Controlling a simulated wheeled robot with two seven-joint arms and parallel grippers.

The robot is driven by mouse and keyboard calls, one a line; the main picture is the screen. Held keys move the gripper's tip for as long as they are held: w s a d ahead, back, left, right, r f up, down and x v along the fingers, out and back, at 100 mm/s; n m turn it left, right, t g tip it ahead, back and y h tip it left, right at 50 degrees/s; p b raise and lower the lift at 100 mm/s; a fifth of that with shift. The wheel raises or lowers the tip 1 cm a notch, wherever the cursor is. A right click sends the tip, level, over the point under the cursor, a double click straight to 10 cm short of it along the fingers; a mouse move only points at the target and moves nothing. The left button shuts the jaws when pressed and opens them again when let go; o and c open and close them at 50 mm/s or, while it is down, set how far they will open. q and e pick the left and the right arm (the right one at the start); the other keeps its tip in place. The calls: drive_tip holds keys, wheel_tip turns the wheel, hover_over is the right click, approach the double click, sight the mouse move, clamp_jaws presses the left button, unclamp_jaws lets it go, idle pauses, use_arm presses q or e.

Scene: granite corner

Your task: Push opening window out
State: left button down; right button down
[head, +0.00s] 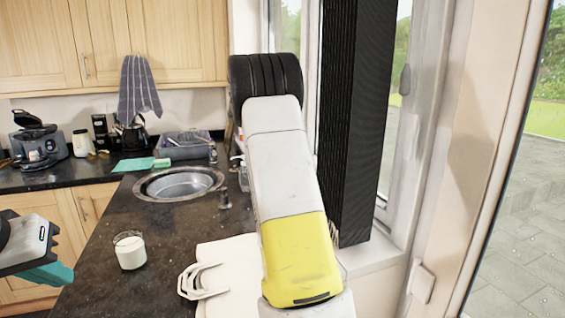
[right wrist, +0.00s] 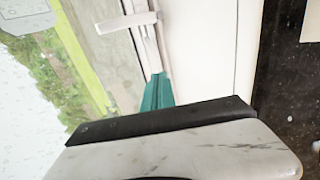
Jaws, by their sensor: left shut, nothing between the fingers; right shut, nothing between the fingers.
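The white-framed window (head: 424,105) stands at the right in the head view, with a garden and paving beyond the glass. In the right wrist view its white frame (right wrist: 205,50) and a white handle (right wrist: 126,22) show. My right gripper's teal fingertips (right wrist: 157,92) are shut and empty, close to the frame below the handle; I cannot tell if they touch. My right arm hides that gripper in the head view. My left gripper (head: 50,274) is shut and empty at the left edge, far from the window. I cannot tell whether the window is ajar.
A tall black ribbed column (head: 357,110) stands beside the window, close to my right arm. On the dark counter (head: 160,240) are a glass of white liquid (head: 130,252), a round sink (head: 180,185) and a white rack (head: 205,280). Cupboards line the back.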

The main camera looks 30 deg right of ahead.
drive_tip(key=x, duration=0.7)
drive_tip(key=shift+s+d+f, duration=0.15)
drive_tip(key=shift+d, duration=0.05)
drive_tip(key=d, duration=0.3)
drive_tip(key=shift+s+d+f, duration=0.2)
drive_tip(key=shift+f, duration=0.05)
drive_tip(key=shift+d, duration=0.5)
drive_tip(key=shift+d, duration=0.1)
